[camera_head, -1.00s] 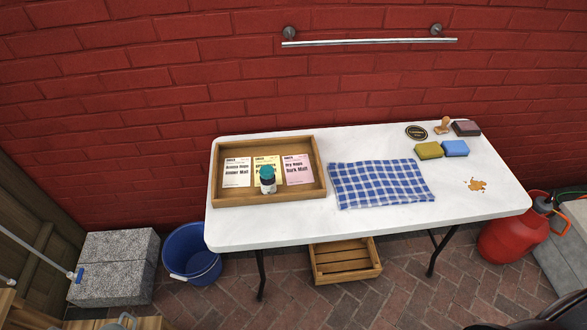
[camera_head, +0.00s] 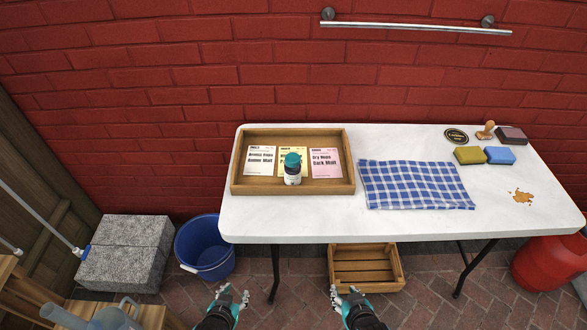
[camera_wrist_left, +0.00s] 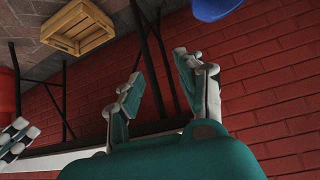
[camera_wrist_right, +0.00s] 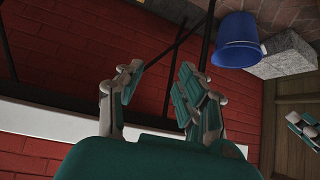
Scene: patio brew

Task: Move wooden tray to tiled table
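The wooden tray (camera_head: 325,187) lies flat on the left end of the white table (camera_head: 290,225). It holds three cards, white (camera_head: 259,163), yellow (camera_head: 292,158) and pink (camera_head: 324,163), and a small bottle with a teal cap (camera_head: 292,168). My left gripper (camera_head: 231,294) and my right gripper (camera_head: 347,291) are in front of the table, low in the head view, apart from the tray. Both are open and empty: the fingers stand apart in the left wrist view (camera_wrist_left: 165,85) and in the right wrist view (camera_wrist_right: 160,85). No tiled table is recognisable.
On the table lie a checked cloth (camera_head: 415,184) right of the tray, sponges (camera_head: 469,155) and a stamp (camera_head: 486,130). A slatted crate (camera_head: 365,267) sits underneath. A blue bucket (camera_head: 205,247) and grey blocks (camera_head: 125,254) stand left; a red canister (camera_head: 550,263) stands right.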

